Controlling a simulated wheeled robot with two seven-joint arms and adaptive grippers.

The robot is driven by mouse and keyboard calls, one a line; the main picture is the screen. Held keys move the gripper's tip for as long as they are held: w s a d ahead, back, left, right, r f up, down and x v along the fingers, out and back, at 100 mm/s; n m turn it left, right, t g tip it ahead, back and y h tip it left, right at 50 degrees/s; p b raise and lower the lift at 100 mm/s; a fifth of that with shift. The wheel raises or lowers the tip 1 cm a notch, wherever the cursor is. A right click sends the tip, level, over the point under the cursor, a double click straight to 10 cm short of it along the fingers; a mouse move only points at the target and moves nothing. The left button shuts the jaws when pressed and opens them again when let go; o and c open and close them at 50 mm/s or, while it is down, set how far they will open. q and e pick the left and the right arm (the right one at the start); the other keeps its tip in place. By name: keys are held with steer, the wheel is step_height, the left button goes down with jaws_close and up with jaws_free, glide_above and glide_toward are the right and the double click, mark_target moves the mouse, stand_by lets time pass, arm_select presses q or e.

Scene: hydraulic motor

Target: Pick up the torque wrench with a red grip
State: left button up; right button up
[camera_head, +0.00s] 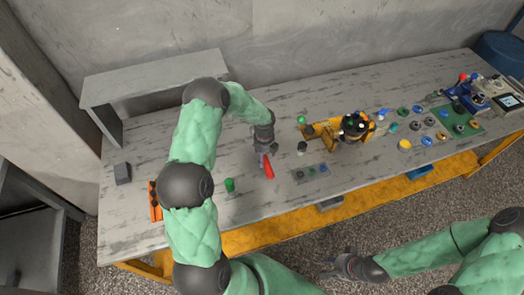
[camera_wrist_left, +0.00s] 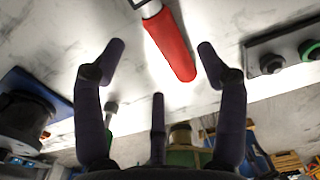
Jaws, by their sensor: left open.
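The torque wrench's red grip (camera_head: 268,168) is on the grey table, just below my left gripper (camera_head: 262,157) in the head view. In the left wrist view the red grip (camera_wrist_left: 171,46) lies between and beyond two open fingertips, with a bit of pale shaft (camera_wrist_left: 150,8) at the top edge. My left gripper (camera_wrist_left: 159,62) is open, its fingers apart from the grip, and holds nothing. The rest of the wrench is hidden or out of frame. My right gripper (camera_head: 340,265) is in front of the table with its fingers spread and empty.
A small grey plate with buttons (camera_head: 311,172) lies right of the red grip. A green cylinder (camera_head: 230,185) stands to the left, with an orange and black item (camera_head: 155,201) further left. A yellow fixture (camera_head: 325,130) and several parts fill the right side.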

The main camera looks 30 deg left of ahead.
mark_target(269, 170)
arm_select(q)
steer(key=f, duration=0.6)
steer(key=shift+w+a, duration=0.2)
steer(key=shift+w, duration=0.15)
jaws_close()
